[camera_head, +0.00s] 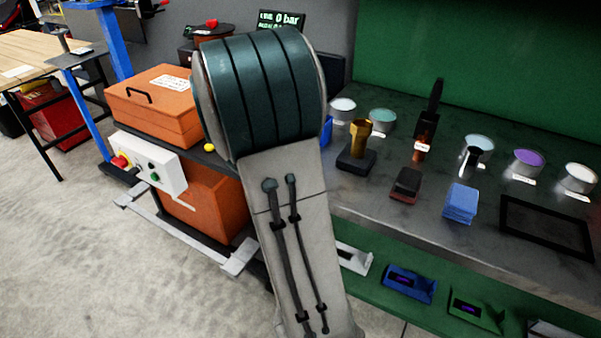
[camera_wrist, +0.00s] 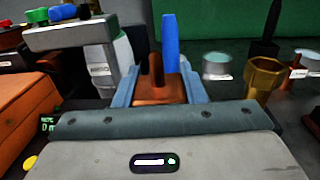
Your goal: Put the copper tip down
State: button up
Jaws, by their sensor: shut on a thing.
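In the wrist view a copper-brown piece (camera_wrist: 160,92), which looks like the copper tip, sits between the two blue-grey fingers of my gripper (camera_wrist: 161,84). The fingers press on it from both sides. A dark brown upright part rises from its left half. A blue upright piece (camera_wrist: 170,42) shows just behind it; I cannot tell whether they touch. What lies under the copper piece is hidden by my gripper. In the head view my own arm covers the gripper and the copper piece.
A grey bench (camera_head: 475,226) stands at right with a brass cup (camera_head: 361,135) on a dark base, several small round tins, a blue stack (camera_head: 461,203) and an empty black frame (camera_head: 545,232). An orange case (camera_head: 155,104) and a white button box (camera_head: 147,161) are at left.

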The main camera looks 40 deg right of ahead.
jog(key=shift+m+g, duration=0.4)
jog(key=shift+g, duration=0.1)
jog(key=f, duration=0.3)
jog(key=s+d+f, duration=0.1)
jog(key=f, duration=0.2)
jog(key=d+f+b, duration=0.1)
jog(key=f, duration=0.2)
jog(key=shift+s+f, duration=0.1)
jog(key=shift+s, duration=0.1)
jog(key=shift+f, duration=0.1)
jog(key=shift+f+b, duration=0.15)
jog(key=shift+b, duration=0.2)
jog(key=o, duration=1.3)
jog(key=shift+c, duration=0.2)
